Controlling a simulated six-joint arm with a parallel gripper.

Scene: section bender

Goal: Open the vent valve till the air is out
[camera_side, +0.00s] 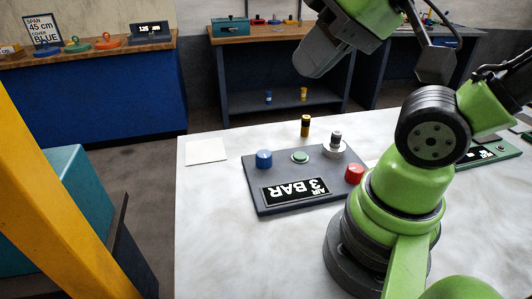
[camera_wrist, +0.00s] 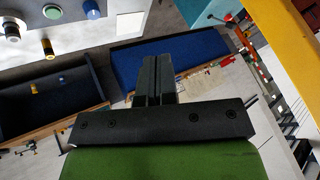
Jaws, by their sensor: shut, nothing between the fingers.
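A dark grey panel (camera_side: 300,208) lies on the white table, with an upside-down display (camera_side: 296,190) reading "AIR 3 BAR". On it are a blue knob (camera_side: 264,159), a green button (camera_side: 300,157), a red knob (camera_side: 354,173) and a grey-and-black knob (camera_side: 336,138) on a white disc. No label shows which one is the vent valve. The blue knob (camera_wrist: 91,9) and green button (camera_wrist: 52,11) also show at the wrist view's top left. My gripper (camera_wrist: 155,60) is shut and empty, away from the panel. Its fingertips are not clear in the side view.
A yellow-and-black cylinder (camera_side: 305,125) stands behind the panel. A white card (camera_side: 206,151) lies to its left. A yellow post (camera_side: 62,190) crosses the left side. A blue bench (camera_side: 95,100) and a shelf (camera_side: 280,103) stand behind. The table left of the panel is mostly clear.

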